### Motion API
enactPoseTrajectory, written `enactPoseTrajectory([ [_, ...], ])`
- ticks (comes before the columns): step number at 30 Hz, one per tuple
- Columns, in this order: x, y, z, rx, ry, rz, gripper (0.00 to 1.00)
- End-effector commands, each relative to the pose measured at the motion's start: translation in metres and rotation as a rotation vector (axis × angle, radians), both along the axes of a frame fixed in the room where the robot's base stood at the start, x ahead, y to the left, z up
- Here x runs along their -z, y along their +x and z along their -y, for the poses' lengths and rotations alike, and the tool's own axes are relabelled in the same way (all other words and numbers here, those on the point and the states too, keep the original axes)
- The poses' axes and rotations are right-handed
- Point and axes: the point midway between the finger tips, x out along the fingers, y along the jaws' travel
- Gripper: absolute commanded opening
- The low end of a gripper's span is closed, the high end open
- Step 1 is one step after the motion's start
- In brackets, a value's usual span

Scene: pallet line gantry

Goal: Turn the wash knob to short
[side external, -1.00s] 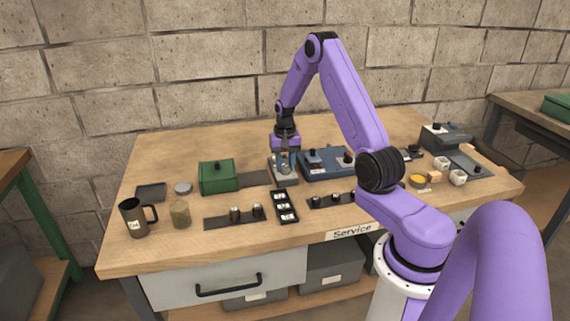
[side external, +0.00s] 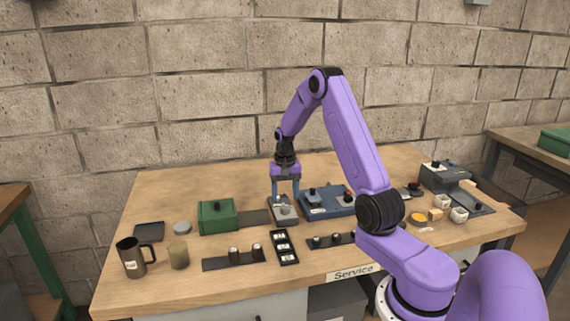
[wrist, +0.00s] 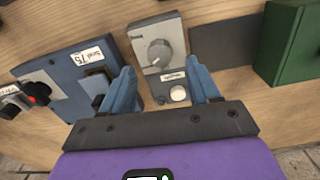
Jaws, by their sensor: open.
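A small grey control box (side external: 283,212) stands below my gripper, left of the blue box. In the wrist view, its face (wrist: 140,50) carries a round silver dial (wrist: 160,52), and a white round button (wrist: 178,94) with a label sits at its near end. The dial looks like the wash knob, but its lettering is too small to read, so I cannot tell its setting. My gripper (side external: 285,196) is open and empty; in the wrist view its blue fingers (wrist: 162,72) spread to either side of the box, with the dial beyond the tips.
A blue box (side external: 328,202) with knobs stands close on the right. A green box (side external: 217,215) stands on the left. A black tray (side external: 284,247) and small parts lie in front. A mug (side external: 132,257) is at the left edge. Bare wood lies behind.

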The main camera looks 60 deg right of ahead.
Motion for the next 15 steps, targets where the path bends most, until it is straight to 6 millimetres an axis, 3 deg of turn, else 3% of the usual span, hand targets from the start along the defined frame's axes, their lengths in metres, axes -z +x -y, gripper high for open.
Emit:
enactPoseTrajectory([
  [6,-0.050,0.001,0.000,-0.001,-0.004,0.006,0.61],
  [15,-0.108,0.001,0.000,0.000,-0.003,0.004,0.61],
])
